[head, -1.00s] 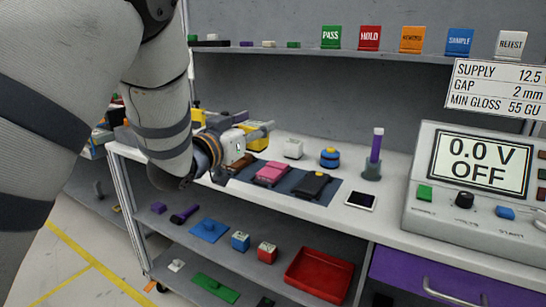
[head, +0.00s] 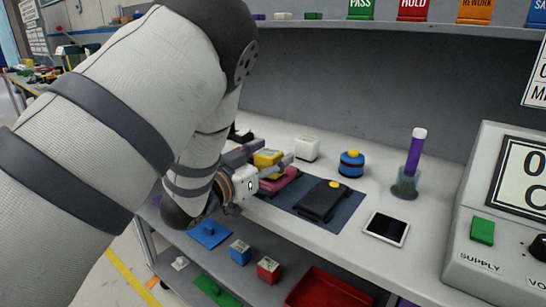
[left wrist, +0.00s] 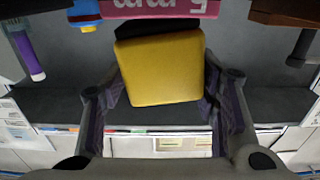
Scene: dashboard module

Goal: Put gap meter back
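A yellow block-shaped device (head: 268,157), which I take to be the gap meter, is between the fingers of my left gripper (head: 262,168). In the left wrist view its yellow face (left wrist: 160,75) fills the space between the fingers (left wrist: 163,95), with a pad against each side. In the head view it is just above and behind the pink device (head: 279,183); I cannot tell whether they touch. A black device with a yellow button (head: 324,201) lies to the right on the dark mat (head: 345,213). My right gripper is not in view.
A white box (head: 307,148), a blue cylinder with a yellow top (head: 351,163) and a purple tube in a stand (head: 414,160) stand along the bench. A tablet (head: 386,228) and a supply unit (head: 500,210) are to the right. My arm hides the bench's left end.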

